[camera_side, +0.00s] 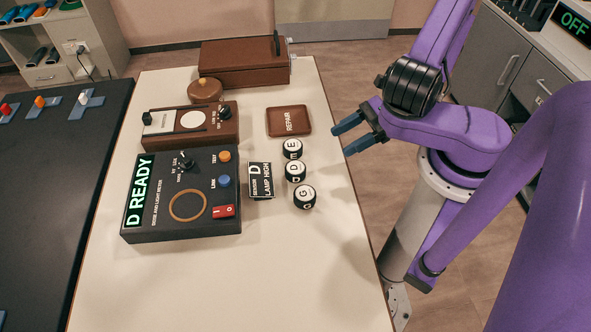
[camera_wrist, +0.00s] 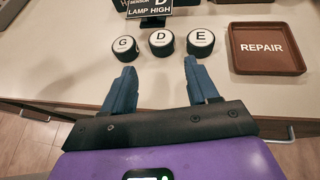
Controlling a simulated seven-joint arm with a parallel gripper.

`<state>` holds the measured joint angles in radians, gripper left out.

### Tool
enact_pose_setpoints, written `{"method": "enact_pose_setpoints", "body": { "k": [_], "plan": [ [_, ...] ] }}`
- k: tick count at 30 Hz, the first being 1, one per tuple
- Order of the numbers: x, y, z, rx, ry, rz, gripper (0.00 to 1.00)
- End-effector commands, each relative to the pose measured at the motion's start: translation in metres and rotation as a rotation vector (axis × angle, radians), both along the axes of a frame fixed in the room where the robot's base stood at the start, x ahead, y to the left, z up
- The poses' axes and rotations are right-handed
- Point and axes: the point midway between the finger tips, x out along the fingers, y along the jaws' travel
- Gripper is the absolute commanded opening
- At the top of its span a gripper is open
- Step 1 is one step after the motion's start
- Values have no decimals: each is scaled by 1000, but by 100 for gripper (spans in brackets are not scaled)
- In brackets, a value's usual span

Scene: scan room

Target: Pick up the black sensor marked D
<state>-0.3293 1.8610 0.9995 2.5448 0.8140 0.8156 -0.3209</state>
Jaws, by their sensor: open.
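The black sensor marked D (camera_side: 295,171) is a short round puck with a white top, standing on the white table between the sensors E (camera_side: 292,149) and G (camera_side: 304,197). In the wrist view, sensor D (camera_wrist: 162,43) is in the middle, with G (camera_wrist: 125,49) at left and E (camera_wrist: 201,42) at right. My gripper (camera_side: 343,137) is open and empty, to the right of the sensors at the table's right edge. In the wrist view its two blue fingers (camera_wrist: 160,82) are spread, short of sensor D and not touching it.
A brown REPAIR tray (camera_side: 289,121) lies behind the sensors. A card reading "SENSOR D LAMP HIGH" (camera_side: 261,181) stands left of them. A black tester showing "D READY" (camera_side: 183,235) is farther left. The front of the table (camera_side: 290,280) is clear.

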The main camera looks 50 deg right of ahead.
Motion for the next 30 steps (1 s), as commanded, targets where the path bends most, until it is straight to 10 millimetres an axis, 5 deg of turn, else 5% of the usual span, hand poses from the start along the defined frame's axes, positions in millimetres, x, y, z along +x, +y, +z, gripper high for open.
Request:
{"method": "enact_pose_setpoints", "body": {
  "k": [15,30],
  "plan": [
    [30,47,-27,1,-1,7,59],
    [47,70,-43,-1,1,8,59]
  ]
}}
